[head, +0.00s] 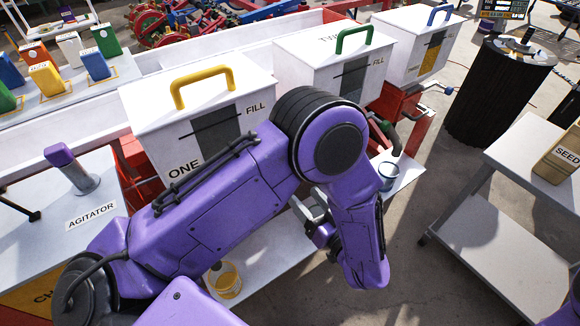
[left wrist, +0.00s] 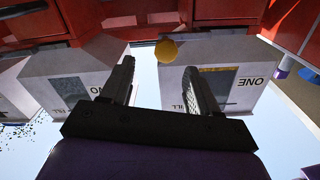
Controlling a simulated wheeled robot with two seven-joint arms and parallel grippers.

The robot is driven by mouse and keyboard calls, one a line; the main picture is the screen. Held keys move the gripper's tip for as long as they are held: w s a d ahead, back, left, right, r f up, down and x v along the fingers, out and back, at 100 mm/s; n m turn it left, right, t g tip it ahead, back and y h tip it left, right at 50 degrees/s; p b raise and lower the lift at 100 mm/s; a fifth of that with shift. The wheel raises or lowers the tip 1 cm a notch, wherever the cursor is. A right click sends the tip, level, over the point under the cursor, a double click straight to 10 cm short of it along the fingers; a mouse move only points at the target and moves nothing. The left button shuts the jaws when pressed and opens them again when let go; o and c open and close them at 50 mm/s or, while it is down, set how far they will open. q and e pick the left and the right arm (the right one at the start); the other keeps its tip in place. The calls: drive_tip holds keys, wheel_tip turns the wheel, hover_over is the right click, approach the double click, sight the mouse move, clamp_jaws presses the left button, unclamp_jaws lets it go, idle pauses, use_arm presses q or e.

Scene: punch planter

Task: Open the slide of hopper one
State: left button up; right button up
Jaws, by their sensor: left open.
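Hopper one (head: 155,110) is a white box with a yellow top handle (head: 202,78), a dark level window and the words ONE and FILL. My purple left arm crosses in front of its lower right part. In the left wrist view, hopper one (left wrist: 258,62) appears upside down at right. A round yellow knob (left wrist: 166,51) shows near the red frame, ahead of the gap between my left fingers. My left gripper (left wrist: 158,72) is open and looks empty. In the head view it (head: 322,228) is partly hidden by my arm. The slide is hidden there. My right gripper is out of view.
A white hopper with a green handle (head: 354,38) and one with a blue handle (head: 440,14) stand farther along. A yellow cup (head: 228,281) and a blue cup (head: 388,176) sit below the hoppers. A grey cart (head: 500,240) stands at right.

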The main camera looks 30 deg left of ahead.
use_arm(q)
drive_tip(key=x, duration=0.9)
drive_tip(key=shift+s+a, duration=0.25)
drive_tip(key=shift+a, duration=0.3)
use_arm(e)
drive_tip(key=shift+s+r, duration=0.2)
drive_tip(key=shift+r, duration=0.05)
